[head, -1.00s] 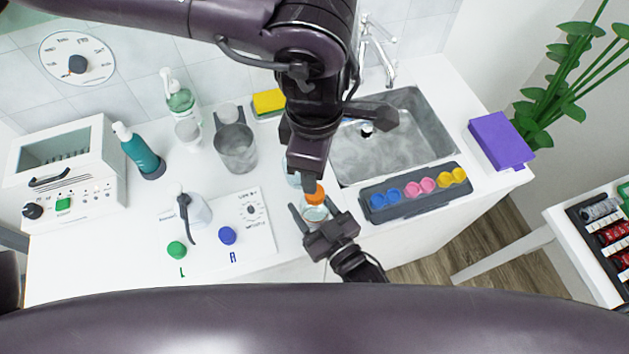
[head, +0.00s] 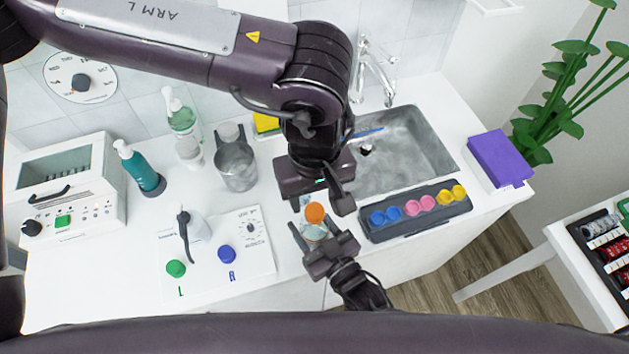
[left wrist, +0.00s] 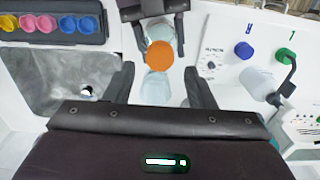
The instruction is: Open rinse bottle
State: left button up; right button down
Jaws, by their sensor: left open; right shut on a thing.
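The rinse bottle (head: 314,233) is small and clear, with an orange cap (head: 315,212) that looks seated on its top. My right gripper (head: 312,234) is shut on the clear body from the front. My left gripper (head: 322,203) is open and above and behind the cap. In the left wrist view, the orange cap (left wrist: 159,54) shows just beyond and between the open left fingers (left wrist: 159,76), apart from them. My right gripper's fingers (left wrist: 160,30) flank the bottle there. Another clear round thing (left wrist: 156,87) shows beside the cap; I cannot tell what it is.
A grey tray (head: 383,237) with coloured cups lies right of the bottle, before the sink (head: 430,150). A white panel (head: 205,262) with green and blue knobs lies left. A metal cup (head: 237,165) and pump bottles stand behind. A purple box (head: 500,158) is at right.

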aim_at(314, 210)
pick_arm(q)
jog(key=shift+f, duration=2)
jog(key=shift+c, duration=0.4)
